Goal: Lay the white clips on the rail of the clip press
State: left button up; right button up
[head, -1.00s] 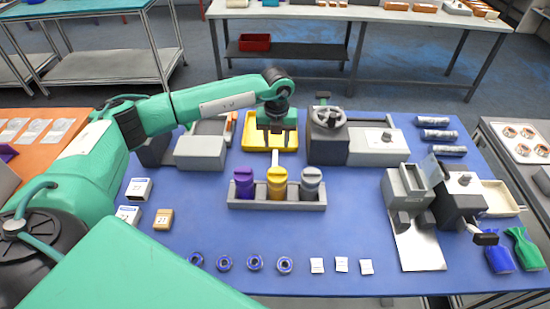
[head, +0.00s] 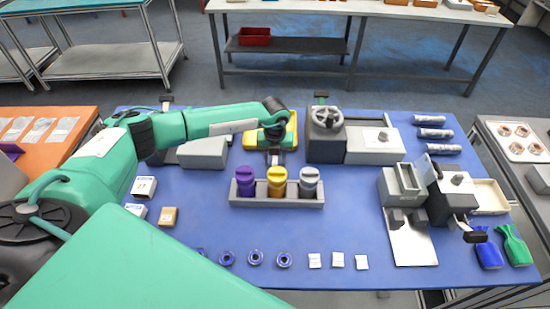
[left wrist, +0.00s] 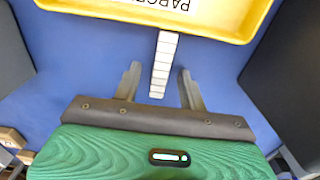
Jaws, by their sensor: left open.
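A white segmented strip (left wrist: 163,68), seemingly a row of white clips, lies on the blue table at the front edge of a yellow tray (left wrist: 232,30). My left gripper (left wrist: 158,75) is open, with one finger on each side of the strip and touching neither side. In the head view the left gripper (head: 273,158) is just behind the bottle rack and mostly covers the strip. A grey and white machine with a dark-tipped lever (head: 455,200) stands at the right and may be the clip press; I cannot make out its rail. My right gripper is not in view.
A grey rack (head: 285,200) with purple, yellow and grey bottles stands in front of the left gripper. A handwheel machine (head: 325,135) is right of the tray. Several blue rings (head: 255,258) and three small white pieces (head: 337,260) line the front. The table centre-right is clear.

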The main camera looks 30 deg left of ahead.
aim_at(275, 160)
pick_arm(q)
grip_shut()
jog(key=shift+r, duration=0.1)
jog(key=shift+r+b, duration=0.3)
jog(key=shift+r, duration=0.3)
notch_tip(275, 160, up, 19)
jog(key=b, duration=0.5)
jog(key=shift+f+b, duration=0.15)
jog(key=shift+b, duration=0.15)
